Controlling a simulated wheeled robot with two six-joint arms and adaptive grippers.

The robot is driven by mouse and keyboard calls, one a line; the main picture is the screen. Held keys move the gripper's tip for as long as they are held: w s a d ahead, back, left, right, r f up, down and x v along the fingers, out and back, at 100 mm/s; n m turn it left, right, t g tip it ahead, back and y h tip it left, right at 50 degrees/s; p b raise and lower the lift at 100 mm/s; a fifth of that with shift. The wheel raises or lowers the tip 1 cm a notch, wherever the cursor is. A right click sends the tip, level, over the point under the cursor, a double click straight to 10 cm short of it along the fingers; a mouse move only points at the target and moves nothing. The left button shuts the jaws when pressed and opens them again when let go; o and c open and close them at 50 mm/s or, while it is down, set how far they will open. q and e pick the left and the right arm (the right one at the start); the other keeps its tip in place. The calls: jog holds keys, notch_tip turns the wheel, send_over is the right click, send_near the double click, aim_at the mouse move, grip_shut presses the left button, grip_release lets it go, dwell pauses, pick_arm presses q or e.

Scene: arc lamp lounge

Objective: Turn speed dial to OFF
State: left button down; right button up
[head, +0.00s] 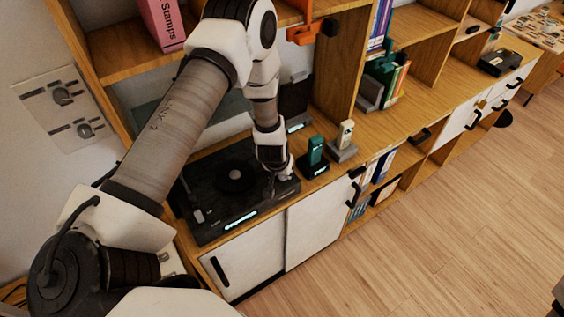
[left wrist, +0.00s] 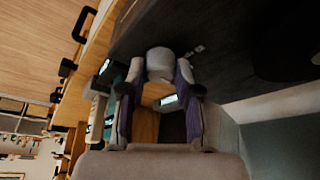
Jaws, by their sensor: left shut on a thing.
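The black turntable (head: 222,206) sits on the low wooden cabinet, with a round platter piece (head: 235,174) in its middle. My left gripper (head: 283,170) points down at the turntable's right end. In the left wrist view its two fingers (left wrist: 160,78) stand either side of a pale round knob (left wrist: 159,62) on the dark deck and are shut on it. This knob appears to be the speed dial; its marks and setting cannot be read. In the head view the gripper hides it. My right gripper is not in view.
A teal handset in a dark dock (head: 315,155) and a cream handset (head: 345,135) stand close right of the turntable. Shelf boards and an upright panel rise behind my arm. Wall dials (head: 62,96) are at left. The wooden floor (head: 430,230) in front is clear.

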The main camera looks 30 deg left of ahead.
pick_arm(q)
jog(key=shift+s+f+n, duration=0.1)
jog(key=shift+n, duration=0.4)
jog(key=shift+y, duration=0.3)
jog(key=c, duration=0.8)
grip_release()
jog(key=v, duration=1.1)
jog(key=shift+r, duration=0.45)
